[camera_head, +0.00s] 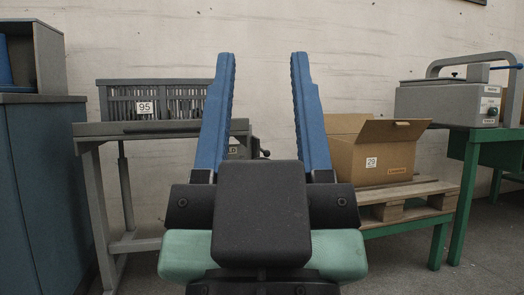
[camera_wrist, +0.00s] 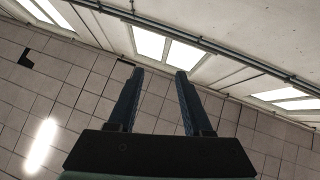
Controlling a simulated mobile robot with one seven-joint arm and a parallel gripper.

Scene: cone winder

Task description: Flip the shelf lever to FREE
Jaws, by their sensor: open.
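My gripper (camera_head: 262,56) stands upright in the middle of the head view, its two blue fingers wide apart with nothing between them. It also shows in the wrist view (camera_wrist: 160,72), open and pointing up at the ceiling. Behind it, a grey stand (camera_head: 104,130) carries a dark slatted rack marked 95 (camera_head: 176,103). At the stand's right end, seen between the fingers, are a dark part with a partly hidden label ending in "LD" (camera_head: 233,150) and a small black knob (camera_head: 265,153). I cannot tell for sure whether this is the shelf lever; no FREE mark is readable.
An open cardboard box marked 29 (camera_head: 378,158) sits on a wooden pallet (camera_head: 408,196) at the right. Farther right, a grey machine (camera_head: 446,103) stands on a green table (camera_head: 466,190). A dark blue cabinet (camera_head: 45,190) stands at the left. Floor shows at the lower right.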

